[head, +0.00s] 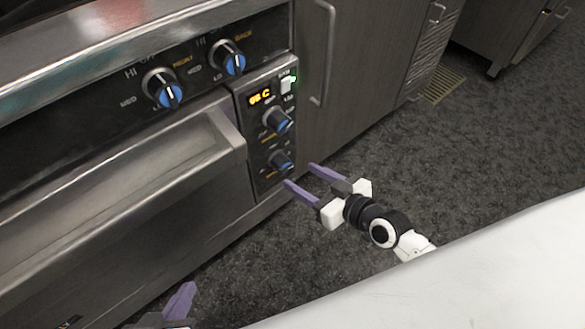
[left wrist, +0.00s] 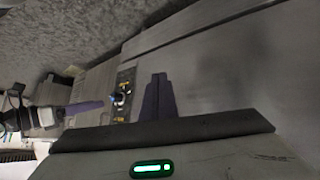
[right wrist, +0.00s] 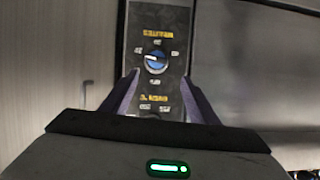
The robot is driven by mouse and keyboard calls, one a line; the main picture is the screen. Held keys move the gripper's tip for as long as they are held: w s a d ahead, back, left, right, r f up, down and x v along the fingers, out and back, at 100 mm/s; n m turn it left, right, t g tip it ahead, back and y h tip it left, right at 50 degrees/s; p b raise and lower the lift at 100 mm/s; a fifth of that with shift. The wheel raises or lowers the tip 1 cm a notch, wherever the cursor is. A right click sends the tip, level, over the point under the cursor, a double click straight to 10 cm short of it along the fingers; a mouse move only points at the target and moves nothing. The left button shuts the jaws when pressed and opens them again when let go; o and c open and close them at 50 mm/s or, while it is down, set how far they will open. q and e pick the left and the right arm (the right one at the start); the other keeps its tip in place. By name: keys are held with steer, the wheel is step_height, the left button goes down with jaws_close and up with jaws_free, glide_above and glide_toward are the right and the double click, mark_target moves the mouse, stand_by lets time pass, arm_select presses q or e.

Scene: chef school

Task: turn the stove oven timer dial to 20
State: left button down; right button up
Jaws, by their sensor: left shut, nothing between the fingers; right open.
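The timer dial (head: 281,161) is the lower blue-faced knob on the narrow control panel (head: 262,185) at the stove's right end. In the right wrist view the dial (right wrist: 155,61) sits centered, just beyond the fingertips, beside an upside-down yellow label that appears to read MINUTES. Its white line lies nearly level there; the numbers are too blurred to read. My right gripper (head: 298,174) is open and empty, in front of the panel's lower part, apart from the dial. My left gripper (head: 181,300) is shut and empty at the bottom left; its fingers (left wrist: 157,98) show together in the left wrist view.
Above the timer dial is another blue knob (head: 277,121), then a lit display (head: 260,96) and a white switch (head: 288,85). Two burner knobs (head: 163,90) are further left. The oven handle (head: 215,125) juts out beside the panel. Dark floor (head: 400,150) is open to the right.

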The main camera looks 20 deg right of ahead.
mark_target(287, 167)
steer(key=shift+n+h, duration=0.5)
steer(key=b+x, duration=0.1)
steer(key=x, duration=0.1)
steer(key=b+x, duration=0.1)
steer(key=x, duration=0.2)
steer(key=b+x, duration=0.1)
steer(key=x, duration=0.2)
steer(key=shift+w+d+f, duration=0.1)
steer(key=shift+f, duration=0.3)
steer(key=shift+w+f, duration=0.15)
steer(key=shift+w, duration=0.35)
arm_select(q)
steer(key=shift+w+d+f+m+g+h, duration=0.25)
steer(key=shift+w+d+f+g, duration=0.1)
steer(key=shift+d+f, duration=0.2)
steer(key=shift+w+d+f+m+g+h, duration=0.15)
steer(key=shift+w+d+f+m+g, duration=0.15)
steer(key=shift+d+f, duration=0.2)
steer(key=shift+s, duration=0.1)
